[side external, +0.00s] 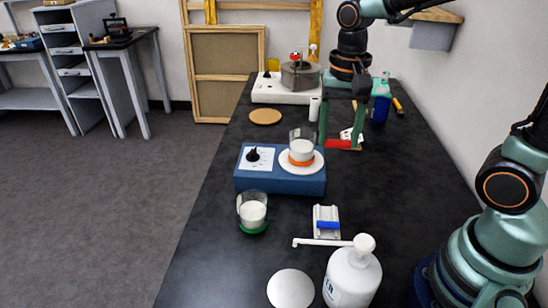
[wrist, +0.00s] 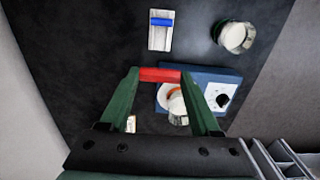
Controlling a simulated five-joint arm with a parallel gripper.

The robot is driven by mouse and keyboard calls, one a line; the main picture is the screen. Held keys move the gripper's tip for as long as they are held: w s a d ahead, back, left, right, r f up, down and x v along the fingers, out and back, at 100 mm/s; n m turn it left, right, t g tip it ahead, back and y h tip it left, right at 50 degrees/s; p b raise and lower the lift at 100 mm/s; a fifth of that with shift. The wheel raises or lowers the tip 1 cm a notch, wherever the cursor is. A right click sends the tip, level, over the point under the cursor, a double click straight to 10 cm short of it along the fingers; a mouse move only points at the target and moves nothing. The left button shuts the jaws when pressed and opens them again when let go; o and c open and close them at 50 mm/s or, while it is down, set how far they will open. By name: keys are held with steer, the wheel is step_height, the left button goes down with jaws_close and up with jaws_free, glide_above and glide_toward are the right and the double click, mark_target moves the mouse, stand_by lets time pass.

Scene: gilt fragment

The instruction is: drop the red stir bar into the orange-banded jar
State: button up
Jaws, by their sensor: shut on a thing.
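My gripper (side external: 342,145) is shut on the red stir bar (side external: 343,143), which lies crosswise between the green fingertips. The wrist view also shows the bar (wrist: 161,75) held at the fingertips of my gripper (wrist: 160,74). The orange-banded jar (side external: 302,150) is a clear glass with white contents, standing on the round white plate of a blue stirrer. In the side view my gripper is to the right of this jar. In the wrist view the jar (wrist: 178,108) appears between the fingers, below the bar in the picture and partly hidden by the right finger.
The blue stirrer (side external: 281,181) has a black knob. A green-banded jar (side external: 252,213) stands in front of it. A white holder (side external: 325,213) carries a blue bar (side external: 327,225). A white pump bottle (side external: 352,277) and round white disc (side external: 290,289) are nearest. A cork disc (side external: 265,116) lies behind.

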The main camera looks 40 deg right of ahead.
steer(key=shift+r, duration=0.65)
glide_toward(302, 147)
steer(key=w+d+r, duration=0.1)
steer(key=w+d, duration=0.1)
steer(key=d, duration=0.2)
step_height(302, 147, down, 6)
steer(key=shift+w, duration=0.15)
steer(key=shift+d, duration=0.1)
steer(key=o, duration=1.4)
steer(key=shift+c, duration=0.2)
steer(key=shift+r, duration=0.1)
